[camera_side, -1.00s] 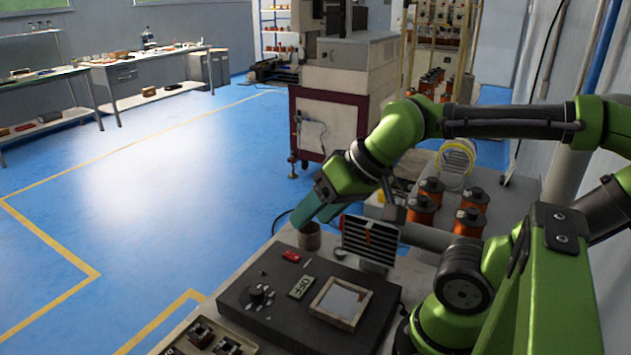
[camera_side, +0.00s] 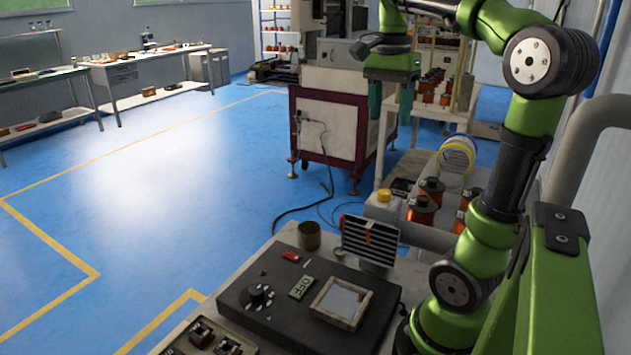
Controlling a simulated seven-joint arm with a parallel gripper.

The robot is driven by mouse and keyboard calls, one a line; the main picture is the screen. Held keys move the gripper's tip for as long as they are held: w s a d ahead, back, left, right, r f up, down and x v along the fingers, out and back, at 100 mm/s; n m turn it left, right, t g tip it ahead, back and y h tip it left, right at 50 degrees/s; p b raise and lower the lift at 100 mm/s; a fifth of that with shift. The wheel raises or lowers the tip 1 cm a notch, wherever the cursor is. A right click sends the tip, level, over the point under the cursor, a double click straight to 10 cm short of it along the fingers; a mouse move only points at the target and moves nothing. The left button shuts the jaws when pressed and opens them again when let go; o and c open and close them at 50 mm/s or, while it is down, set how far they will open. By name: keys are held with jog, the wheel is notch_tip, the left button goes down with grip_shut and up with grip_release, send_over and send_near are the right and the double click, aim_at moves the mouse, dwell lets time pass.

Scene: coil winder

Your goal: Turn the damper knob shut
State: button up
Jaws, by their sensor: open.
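My gripper (camera_side: 390,118) hangs high at the upper middle, its two green fingers pointing down, apart and empty. A round black knob (camera_side: 258,294) sits on the dark control box (camera_side: 290,332), near its left side, with small pale marks around it. A louvred grille (camera_side: 370,243) with orange strips stands behind the box, joined to a grey duct (camera_side: 428,237). No label shows which part is the damper knob, and the knob's exact setting is too small to read. My gripper is well above the box and touches nothing there.
The box carries an OFF plate (camera_side: 301,287), a red switch (camera_side: 291,256) and a framed pale window (camera_side: 342,302). Space above the box is clear.

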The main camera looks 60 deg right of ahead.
aim_at(384, 192)
jog(key=f, duration=1.7)
jog(key=shift+s+a, duration=0.25)
jog(key=shift+s, duration=0.15)
jog(key=c, duration=1.1)
grip_shut()
